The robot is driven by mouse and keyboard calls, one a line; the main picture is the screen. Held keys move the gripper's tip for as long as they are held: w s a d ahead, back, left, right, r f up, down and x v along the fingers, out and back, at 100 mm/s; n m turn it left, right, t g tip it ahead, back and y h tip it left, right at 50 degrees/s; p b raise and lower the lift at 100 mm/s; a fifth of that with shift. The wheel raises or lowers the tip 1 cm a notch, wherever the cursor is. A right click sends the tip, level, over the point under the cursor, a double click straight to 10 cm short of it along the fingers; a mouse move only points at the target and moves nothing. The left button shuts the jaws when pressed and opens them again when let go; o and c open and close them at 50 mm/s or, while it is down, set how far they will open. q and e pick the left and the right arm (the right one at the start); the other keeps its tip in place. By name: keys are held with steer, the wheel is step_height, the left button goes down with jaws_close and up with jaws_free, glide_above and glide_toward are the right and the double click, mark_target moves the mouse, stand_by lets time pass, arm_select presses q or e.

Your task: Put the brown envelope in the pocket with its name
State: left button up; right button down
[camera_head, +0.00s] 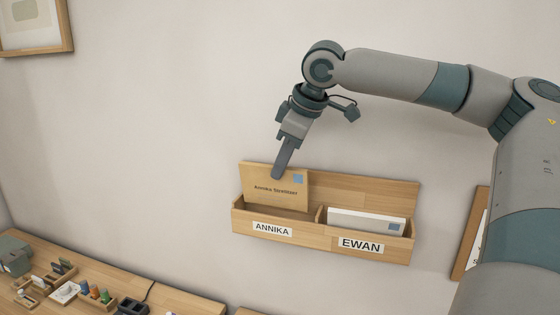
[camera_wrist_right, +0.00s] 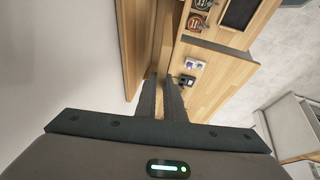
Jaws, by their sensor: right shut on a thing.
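The brown envelope (camera_head: 273,192) reads "Annika Sbrelidzef" as far as I can make out and has a blue stamp. It stands upright in the left pocket of the wooden wall holder (camera_head: 370,184), and its lower part is hidden behind the front board. That pocket has the label ANNIKA (camera_head: 272,229). My right gripper (camera_head: 278,173) is shut on the envelope's top edge. In the right wrist view its two fingers (camera_wrist_right: 161,90) point at the holder, with the envelope edge-on and hard to make out. My left gripper is not in view.
The right pocket, labelled EWAN (camera_head: 361,245), holds a white envelope (camera_head: 366,222). A wooden-framed board (camera_head: 470,250) hangs to the right. A desk (camera_head: 180,300) with small items lies at lower left. The wall above the holder is bare.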

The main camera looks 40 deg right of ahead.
steer(key=shift+f+b, duration=0.45)
steer(key=shift+f, duration=2.05)
steer(key=c, duration=1.8)
jaws_free()
steer(key=shift+s+r, duration=0.2)
steer(key=shift+r, duration=0.25)
steer(key=b+v, duration=0.4)
steer(key=v, duration=1.2)
steer(key=shift+r+b, duration=0.2)
steer(key=shift+b, duration=0.2)
steer(key=shift+s+f, duration=0.1)
steer(key=shift+s, duration=0.05)
